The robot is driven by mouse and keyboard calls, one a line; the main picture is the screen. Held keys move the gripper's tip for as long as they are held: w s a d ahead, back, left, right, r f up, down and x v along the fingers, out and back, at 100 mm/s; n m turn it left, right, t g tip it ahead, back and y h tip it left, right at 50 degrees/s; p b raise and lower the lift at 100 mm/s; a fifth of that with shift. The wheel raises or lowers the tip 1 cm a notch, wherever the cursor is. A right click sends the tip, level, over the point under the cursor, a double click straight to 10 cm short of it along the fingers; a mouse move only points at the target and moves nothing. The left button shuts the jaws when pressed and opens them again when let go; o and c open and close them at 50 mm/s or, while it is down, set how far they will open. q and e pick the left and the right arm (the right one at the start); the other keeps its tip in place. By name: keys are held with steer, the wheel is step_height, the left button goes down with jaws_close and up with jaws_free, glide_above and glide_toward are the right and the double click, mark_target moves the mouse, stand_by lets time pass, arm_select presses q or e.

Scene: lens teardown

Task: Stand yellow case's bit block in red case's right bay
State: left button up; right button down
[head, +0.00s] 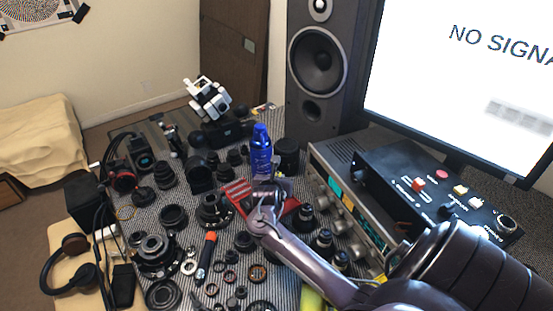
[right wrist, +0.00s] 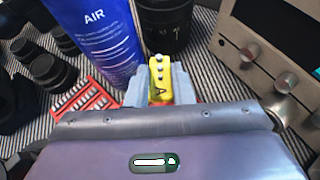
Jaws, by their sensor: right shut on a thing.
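The red case (head: 236,190) lies open on the striped cloth, with my right gripper (head: 264,188) over its middle and right part. Rows of silver bits show in its left part in the right wrist view (right wrist: 88,104). My right gripper (right wrist: 160,84) is shut on a yellow bit block (right wrist: 160,88) with silver dots and a dark letter A. The block sits between the grey fingers. My gripper body hides most of the case's right bay, so I cannot tell whether the block touches its floor. A yellow thing (head: 312,300), perhaps the yellow case, shows partly beneath my right arm.
A blue air can (head: 262,152) stands close beside the gripper; it also shows in the right wrist view (right wrist: 100,38). A dark lens (head: 287,156) stands behind. A grey instrument with knobs (head: 345,195) is to the right.

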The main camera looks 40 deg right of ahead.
step_height(320, 180, down, 4)
steer(key=shift+r, duration=0.15)
steer(key=shift+s+a+f, duration=0.1)
steer(key=shift+f, duration=0.25)
steer(key=c, duration=1.3)
jaws_free()
steer(key=shift+f+b, duration=0.1)
steer(key=shift+b, duration=0.2)
steer(key=shift+o, duration=0.2)
steer(key=shift+r, duration=0.2)
steer(key=shift+a+r+p, duration=0.1)
steer(key=shift+r+p, duration=0.05)
steer(key=shift+p, duration=0.25)
steer(key=p+v, duration=1)
steer(key=p, duration=0.3)
steer(key=shift+r, duration=0.2)
steer(key=shift+s+a+p, duration=0.45)
steer(key=shift+a+p, duration=0.05)
steer(key=shift+p, duration=0.1)
